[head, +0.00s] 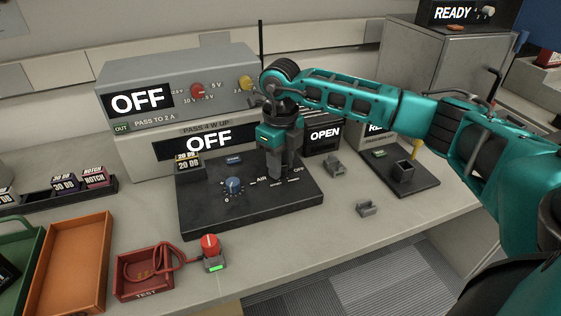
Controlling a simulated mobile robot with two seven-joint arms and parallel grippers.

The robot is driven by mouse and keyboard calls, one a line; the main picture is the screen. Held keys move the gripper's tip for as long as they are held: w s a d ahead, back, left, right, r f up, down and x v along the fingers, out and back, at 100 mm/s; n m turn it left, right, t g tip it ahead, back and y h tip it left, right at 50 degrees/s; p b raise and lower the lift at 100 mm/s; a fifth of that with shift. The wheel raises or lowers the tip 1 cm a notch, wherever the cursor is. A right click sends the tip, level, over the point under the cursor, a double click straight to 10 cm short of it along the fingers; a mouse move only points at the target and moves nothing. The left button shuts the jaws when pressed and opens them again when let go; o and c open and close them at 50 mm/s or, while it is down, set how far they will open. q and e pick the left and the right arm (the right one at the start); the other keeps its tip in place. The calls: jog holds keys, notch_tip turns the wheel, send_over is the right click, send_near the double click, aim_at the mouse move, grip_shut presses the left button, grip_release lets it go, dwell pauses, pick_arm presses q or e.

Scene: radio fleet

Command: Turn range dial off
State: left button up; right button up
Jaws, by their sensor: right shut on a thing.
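My right gripper (278,176) points down over the right part of a black panel (205,221) on the bench. It is shut on a control there that the jaws hide almost wholly. Labels AIR (261,181) and OFF (298,169) stand on either side of it. I cannot tell which way this control points. A blue dial (233,185) with scale marks sits to its left on the same panel. A grey meter box (222,87) behind has a red knob (197,91) among voltage marks and a yellow knob (245,83). My left gripper is not in view.
Displays on the boxes read OFF (142,97), OFF (209,138) and OPEN (325,135). A red TEST box (146,292) with a cable and a red-topped plug (210,247) stand in front. Small grey brackets (367,208) lie right of the panel. An orange tray (75,250) is at left.

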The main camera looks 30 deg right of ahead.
jog(key=shift+n, duration=0.4)
jog(key=o, duration=1.1)
jog(key=shift+c, duration=0.2)
pick_arm(q)
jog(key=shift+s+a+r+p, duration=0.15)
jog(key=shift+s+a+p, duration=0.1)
jog(key=shift+p, duration=0.35)
pick_arm(e)
notch_tip(320, 180, up, 13)
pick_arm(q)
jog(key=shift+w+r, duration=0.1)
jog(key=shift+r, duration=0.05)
